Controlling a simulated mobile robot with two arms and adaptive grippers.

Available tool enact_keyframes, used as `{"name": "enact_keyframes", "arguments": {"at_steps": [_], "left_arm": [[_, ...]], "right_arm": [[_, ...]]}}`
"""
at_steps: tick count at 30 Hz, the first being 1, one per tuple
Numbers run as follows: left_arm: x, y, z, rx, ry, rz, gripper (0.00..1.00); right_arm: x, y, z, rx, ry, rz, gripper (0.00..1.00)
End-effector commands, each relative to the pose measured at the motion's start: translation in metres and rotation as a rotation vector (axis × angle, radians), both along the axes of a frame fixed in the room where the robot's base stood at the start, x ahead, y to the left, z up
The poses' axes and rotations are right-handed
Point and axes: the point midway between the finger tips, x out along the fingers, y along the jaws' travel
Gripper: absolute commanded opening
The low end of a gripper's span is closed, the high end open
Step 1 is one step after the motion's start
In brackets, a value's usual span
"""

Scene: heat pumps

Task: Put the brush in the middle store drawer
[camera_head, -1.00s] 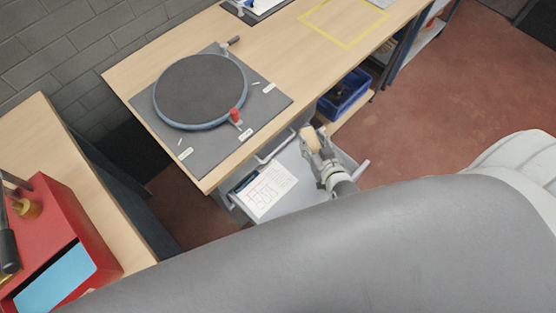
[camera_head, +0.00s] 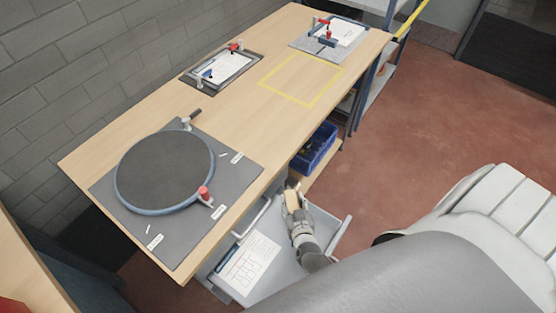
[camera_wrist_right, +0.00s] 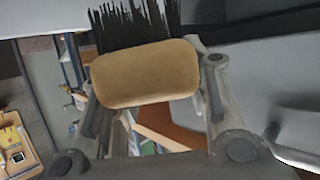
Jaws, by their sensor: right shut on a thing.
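The brush has a tan, rounded block (camera_wrist_right: 145,72) and dark bristles; it fills the upper middle of the right wrist view, between the fingers. In the head view the brush (camera_head: 292,199) shows small at the tip of my right gripper (camera_head: 294,203). My right gripper (camera_wrist_right: 150,85) is shut on the block. An open grey drawer (camera_head: 277,279) sticks out under the workbench, with a printed sheet (camera_head: 248,265) lying in it. The gripper and brush are over the drawer's area; their height above it is hard to tell. My left gripper is not in view.
The wooden workbench (camera_head: 225,115) carries a round turntable (camera_head: 165,172) on a grey plate, a yellow taped square (camera_head: 302,80) and two fixtures with clamps. A blue bin (camera_head: 315,147) sits on a lower shelf beyond the drawer. Red floor (camera_head: 400,140) is clear at right.

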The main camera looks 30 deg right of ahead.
Motion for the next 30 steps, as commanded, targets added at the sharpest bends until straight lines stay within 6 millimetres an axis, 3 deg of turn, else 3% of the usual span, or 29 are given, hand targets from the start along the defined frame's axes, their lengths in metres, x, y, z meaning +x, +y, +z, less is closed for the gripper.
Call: {"name": "enact_keyframes", "arguments": {"at_steps": [1,6,19,25,30], "left_arm": [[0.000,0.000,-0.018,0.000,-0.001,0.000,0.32],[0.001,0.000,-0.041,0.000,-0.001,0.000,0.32],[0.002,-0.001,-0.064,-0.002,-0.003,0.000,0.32],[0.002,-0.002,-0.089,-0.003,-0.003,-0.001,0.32],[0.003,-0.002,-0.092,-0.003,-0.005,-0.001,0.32]], "right_arm": [[0.001,0.007,-0.018,0.003,-0.001,-0.001,0.16],[0.003,0.027,-0.041,0.000,-0.001,0.000,0.16],[0.006,0.048,-0.063,0.002,-0.001,0.001,0.16],[0.006,0.048,-0.087,-0.002,0.000,0.002,0.16],[0.006,0.047,-0.090,-0.001,-0.001,0.001,0.16]]}}
